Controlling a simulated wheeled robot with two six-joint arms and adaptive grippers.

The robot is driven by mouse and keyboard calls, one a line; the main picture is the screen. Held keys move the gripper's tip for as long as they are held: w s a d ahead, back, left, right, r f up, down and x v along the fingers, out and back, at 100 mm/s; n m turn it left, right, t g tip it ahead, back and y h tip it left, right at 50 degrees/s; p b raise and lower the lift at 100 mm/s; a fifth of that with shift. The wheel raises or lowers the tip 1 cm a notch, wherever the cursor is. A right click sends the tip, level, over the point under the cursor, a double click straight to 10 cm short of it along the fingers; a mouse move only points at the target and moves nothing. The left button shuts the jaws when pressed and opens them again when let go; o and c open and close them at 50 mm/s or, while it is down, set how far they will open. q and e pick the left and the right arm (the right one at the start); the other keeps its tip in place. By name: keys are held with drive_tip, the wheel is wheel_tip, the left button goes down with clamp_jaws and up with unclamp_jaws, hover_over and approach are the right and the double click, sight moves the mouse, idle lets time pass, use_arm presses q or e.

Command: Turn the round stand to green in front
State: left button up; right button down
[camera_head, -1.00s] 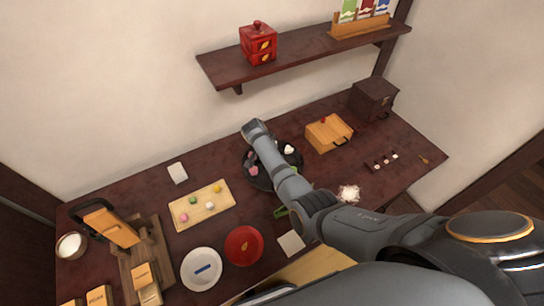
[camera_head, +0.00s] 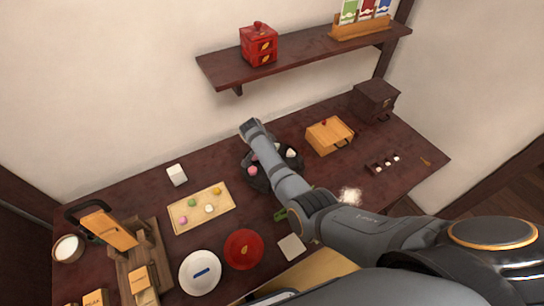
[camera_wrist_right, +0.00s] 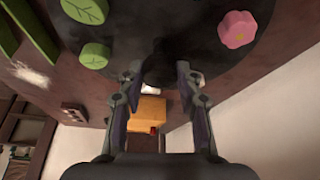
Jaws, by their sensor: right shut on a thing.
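The round stand (camera_head: 262,184) is a dark disc at the middle of the table, partly hidden by my right arm. Pink and white pieces show on it in the head view. In the right wrist view the stand (camera_wrist_right: 185,25) fills the top, with green leaf-shaped pieces (camera_wrist_right: 95,55) at the left and a pink flower-shaped piece (camera_wrist_right: 237,30) at the right. My right gripper (camera_wrist_right: 160,75) is at the stand's edge, its two fingers on either side of a dark part there, shut on it. The fingertips are hidden in the head view. My left gripper is not in view.
A wooden box (camera_head: 328,136) stands right of the round stand. A tray of small sweets (camera_head: 184,212) lies left, with a white plate (camera_head: 200,288) and a red plate (camera_head: 243,262) in front. A shelf (camera_head: 310,52) hangs above.

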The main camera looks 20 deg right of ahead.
drive_tip(key=c, duration=0.9)
unclamp_jaws()
drive_tip(key=shift+a+r, duration=0.1)
drive_tip(key=v, duration=0.7)
drive_tip(key=shift+r, duration=0.15)
